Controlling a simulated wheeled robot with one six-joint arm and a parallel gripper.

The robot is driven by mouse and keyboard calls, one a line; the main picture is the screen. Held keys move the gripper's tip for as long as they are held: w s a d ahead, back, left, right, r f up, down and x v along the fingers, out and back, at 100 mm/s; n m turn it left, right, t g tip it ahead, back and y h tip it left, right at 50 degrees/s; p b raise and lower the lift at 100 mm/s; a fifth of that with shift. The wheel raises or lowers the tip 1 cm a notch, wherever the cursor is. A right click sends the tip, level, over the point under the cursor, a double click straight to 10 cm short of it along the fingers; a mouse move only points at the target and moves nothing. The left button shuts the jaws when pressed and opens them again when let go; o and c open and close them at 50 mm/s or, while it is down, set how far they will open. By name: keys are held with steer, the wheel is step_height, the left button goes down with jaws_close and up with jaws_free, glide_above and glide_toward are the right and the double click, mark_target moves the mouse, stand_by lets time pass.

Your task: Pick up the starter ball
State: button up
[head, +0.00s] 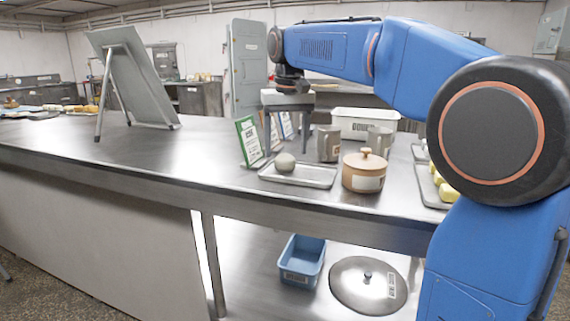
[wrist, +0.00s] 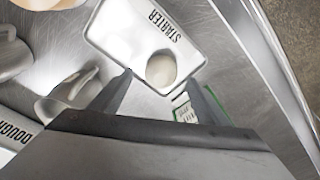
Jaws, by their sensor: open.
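The starter ball (head: 285,162) is a small, round, pale grey ball on a shallow metal tray (head: 322,181) on the steel counter. In the wrist view the ball (wrist: 161,68) rests near one end of the tray (wrist: 118,36), which is marked STARTER. My gripper (head: 287,136) is above the tray, pointing down, with its jaws apart and nothing between them. In the wrist view the ball appears between and just beyond the two fingertips (wrist: 160,82), not gripped. The ball is fully visible there.
Metal mugs (head: 328,144), a lidded tan pot (head: 364,172) and a white dough tub (head: 362,124) are to the right. A large tilted board (head: 130,75) stands left. The counter left of the card is clear.

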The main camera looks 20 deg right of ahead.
steer(key=shift+w+a+f, duration=0.1)
steer(key=shift+w+f, duration=0.05)
steer(key=shift+f, duration=1.4)
steer(key=c, duration=1.2)
steer(key=shift+r, duration=0.1)
step_height(320, 180, up, 10)
